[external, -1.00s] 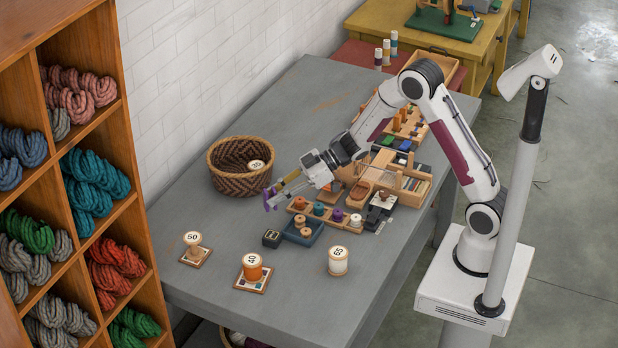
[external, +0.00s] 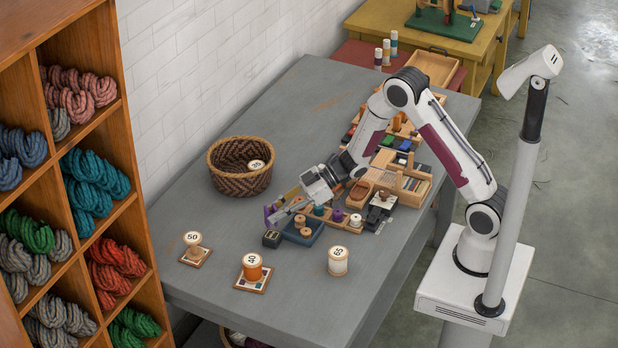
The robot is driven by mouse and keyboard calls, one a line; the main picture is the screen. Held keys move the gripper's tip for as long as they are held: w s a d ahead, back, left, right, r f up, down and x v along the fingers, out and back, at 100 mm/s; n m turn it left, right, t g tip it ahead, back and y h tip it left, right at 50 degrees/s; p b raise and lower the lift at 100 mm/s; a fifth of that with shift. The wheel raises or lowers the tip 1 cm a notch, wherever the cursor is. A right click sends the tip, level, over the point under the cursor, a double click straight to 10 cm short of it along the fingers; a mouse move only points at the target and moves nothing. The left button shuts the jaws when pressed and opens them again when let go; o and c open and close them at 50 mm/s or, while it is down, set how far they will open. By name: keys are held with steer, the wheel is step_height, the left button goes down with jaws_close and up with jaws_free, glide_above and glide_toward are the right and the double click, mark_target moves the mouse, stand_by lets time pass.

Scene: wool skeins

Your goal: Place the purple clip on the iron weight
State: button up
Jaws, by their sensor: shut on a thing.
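The purple clip (external: 268,211) shows at the fingertips of my gripper (external: 274,216). My gripper is shut on it and points down and to the left over the table. A small dark block with a light mark on top, which looks like the iron weight (external: 271,239), sits on the table just below the fingertips in the picture. The clip appears above and apart from the block; the exact height gap is hard to tell. The fingers hide part of the clip.
Numbered spools (external: 252,268), (external: 338,262) and (external: 193,243) stand in front. A woven basket (external: 239,168) is behind on the left. Wooden racks crowd the right; the left table is mostly clear.

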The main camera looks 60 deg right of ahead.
steer(key=shift+f, duration=1.85)
steer(key=shift+f, duration=0.1)
steer(key=o, duration=0.9)
steer(key=v, duration=1.2)
steer(key=shift+d, duration=0.1)
